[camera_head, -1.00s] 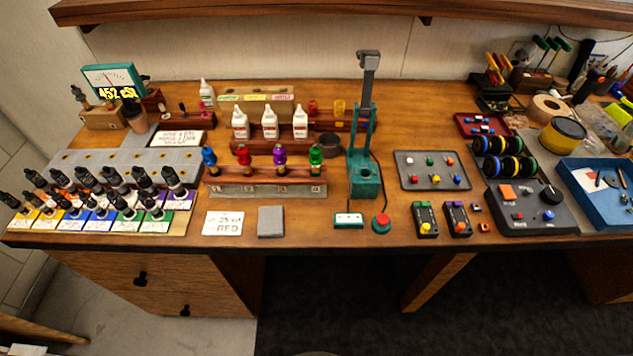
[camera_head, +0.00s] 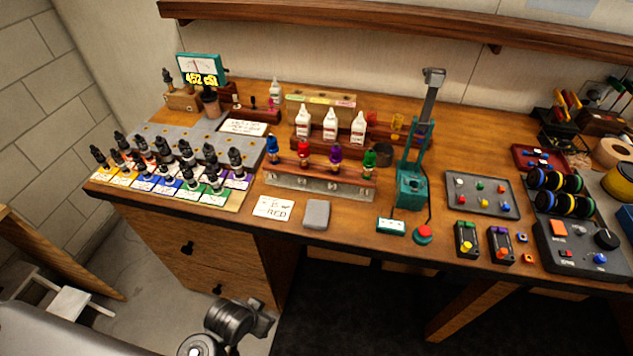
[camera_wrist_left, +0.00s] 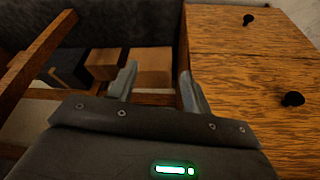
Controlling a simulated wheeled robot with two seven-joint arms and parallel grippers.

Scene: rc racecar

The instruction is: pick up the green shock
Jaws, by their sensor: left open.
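The green shock (camera_head: 369,159) stands upright at the right end of a wooden rack (camera_head: 310,172) on the bench in the head view. Blue (camera_head: 272,146), red (camera_head: 303,152) and purple (camera_head: 336,155) shocks stand to its left in the same rack. In the left wrist view, my left gripper (camera_wrist_left: 158,74) is open with nothing between its fingers. It is low in front of the bench's wooden drawers (camera_wrist_left: 245,60), away from the rack. The shocks are not in the wrist view. My right gripper is not in view.
White bottles (camera_head: 330,126) stand behind the rack. A teal press (camera_head: 411,185) stands close to its right. A card (camera_head: 273,207) and a grey block (camera_head: 317,213) lie in front. Several dark-capped bottles (camera_head: 186,180) fill the left side. A shelf (camera_head: 400,35) runs above.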

